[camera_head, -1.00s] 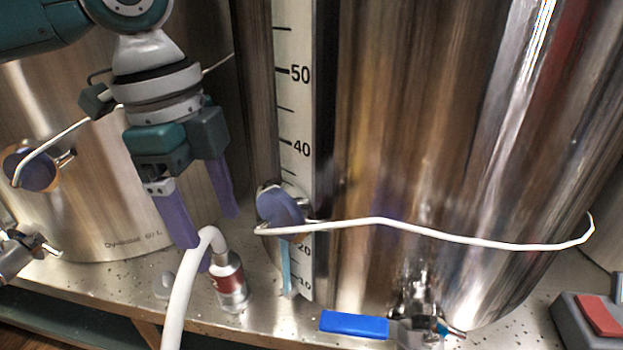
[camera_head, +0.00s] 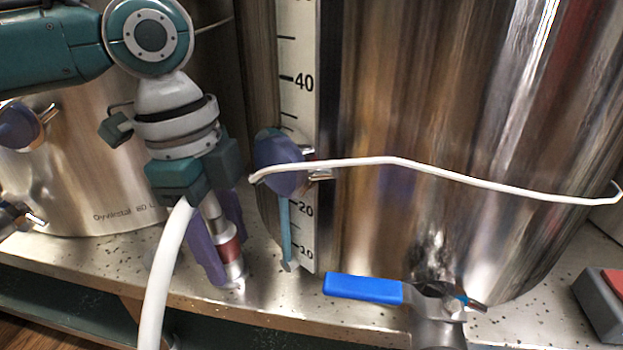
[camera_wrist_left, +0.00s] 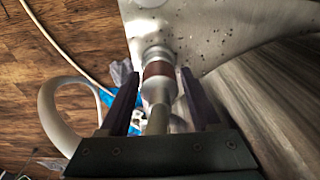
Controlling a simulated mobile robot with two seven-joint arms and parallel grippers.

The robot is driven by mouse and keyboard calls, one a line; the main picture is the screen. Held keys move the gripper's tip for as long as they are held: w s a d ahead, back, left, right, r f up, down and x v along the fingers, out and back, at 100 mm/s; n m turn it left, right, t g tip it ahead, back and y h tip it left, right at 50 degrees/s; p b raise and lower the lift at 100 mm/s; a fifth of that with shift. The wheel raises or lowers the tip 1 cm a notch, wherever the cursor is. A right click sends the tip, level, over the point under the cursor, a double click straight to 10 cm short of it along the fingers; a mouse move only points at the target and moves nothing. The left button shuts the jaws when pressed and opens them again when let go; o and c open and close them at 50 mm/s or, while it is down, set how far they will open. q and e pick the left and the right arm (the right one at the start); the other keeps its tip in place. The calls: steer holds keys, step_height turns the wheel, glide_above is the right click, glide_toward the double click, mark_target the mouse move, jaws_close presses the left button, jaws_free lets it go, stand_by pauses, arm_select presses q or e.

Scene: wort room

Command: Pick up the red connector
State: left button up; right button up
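The red connector (camera_head: 229,250) is a metal fitting with a red band, standing upright on the steel bench. A thick white hose (camera_head: 160,270) curves beside it. My left gripper (camera_head: 226,262) points down with its purple fingers on either side of the connector. In the left wrist view the connector (camera_wrist_left: 157,72) lies between the two fingers, with a visible gap to each, so the gripper (camera_wrist_left: 159,80) is open. The connector's upper end reaches up toward the palm. My right gripper is not in view.
A large steel tank (camera_head: 450,120) with a level scale stands right of the gripper. A blue-handled valve (camera_head: 365,289) juts out at its foot. A thin white cable (camera_head: 400,164) crosses the tank. Another tank (camera_head: 90,175) stands behind, left. A grey box (camera_head: 603,305) sits far right.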

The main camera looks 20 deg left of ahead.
arm_select(q)
jaws_close()
steer(key=shift+r, duration=0.1)
stand_by(0.4)
step_height(320, 180, up, 9)
steer(key=p, duration=0.5)
steer(key=shift+r+p, duration=0.3)
steer(key=shift+r, duration=0.2)
step_height(320, 180, up, 4)
steer(key=p, duration=0.6)
steer(key=shift+r, duration=0.2)
